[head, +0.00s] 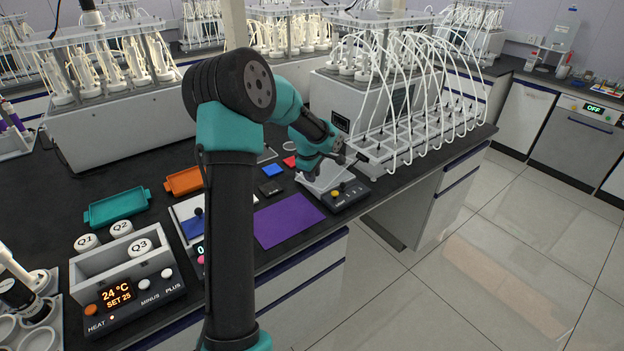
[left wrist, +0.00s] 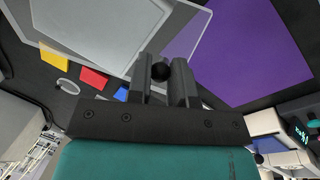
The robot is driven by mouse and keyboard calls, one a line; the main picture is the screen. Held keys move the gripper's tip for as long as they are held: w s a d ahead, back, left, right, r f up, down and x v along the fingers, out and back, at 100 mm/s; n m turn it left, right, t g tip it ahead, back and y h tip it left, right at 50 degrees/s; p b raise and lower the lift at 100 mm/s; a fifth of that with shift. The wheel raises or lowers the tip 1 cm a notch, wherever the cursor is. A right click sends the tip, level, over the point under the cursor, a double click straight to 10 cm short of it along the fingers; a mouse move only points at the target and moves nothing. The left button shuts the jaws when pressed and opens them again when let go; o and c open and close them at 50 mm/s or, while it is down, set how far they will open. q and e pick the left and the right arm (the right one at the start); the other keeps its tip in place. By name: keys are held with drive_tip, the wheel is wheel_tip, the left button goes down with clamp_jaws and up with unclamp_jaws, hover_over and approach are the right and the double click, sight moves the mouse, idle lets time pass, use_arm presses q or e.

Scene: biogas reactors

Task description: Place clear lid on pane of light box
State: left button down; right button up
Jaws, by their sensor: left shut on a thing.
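My left gripper (head: 325,160) is over the light box, a dark box with a yellow button (head: 347,196) and a pale pane (head: 322,181). In the left wrist view my left gripper (left wrist: 163,78) is shut on the black knob (left wrist: 160,71) of the clear lid (left wrist: 188,52). The see-through lid overlaps a pale, light-edged rectangle and part of the purple mat. I cannot tell whether the lid touches the pane. The lid is hard to make out in the head view. My right gripper is not in view.
A purple mat (head: 288,220) lies left of the light box. Small blue (head: 272,170), black (head: 270,188) and red (head: 290,161) pieces lie behind it. A reactor rack with white tubes (head: 425,135) stands behind right. The bench's front edge is close.

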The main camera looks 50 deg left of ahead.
use_arm(q)
drive_tip(key=shift+w+a, duration=0.8)
drive_tip(key=shift+a, duration=0.15)
drive_tip(key=shift+f, duration=1.85)
drive_tip(key=c, duration=1)
unclamp_jaws()
drive_tip(key=shift+r, duration=0.1)
drive_tip(key=r, duration=0.4)
drive_tip(key=s+r, duration=0.1)
drive_tip(key=r, duration=0.2)
drive_tip(key=s+r, duration=0.1)
drive_tip(key=r, duration=0.3)
drive_tip(key=shift+s+d+r, duration=0.15)
drive_tip(key=shift+d+r, duration=0.2)
drive_tip(key=shift+d, duration=0.05)
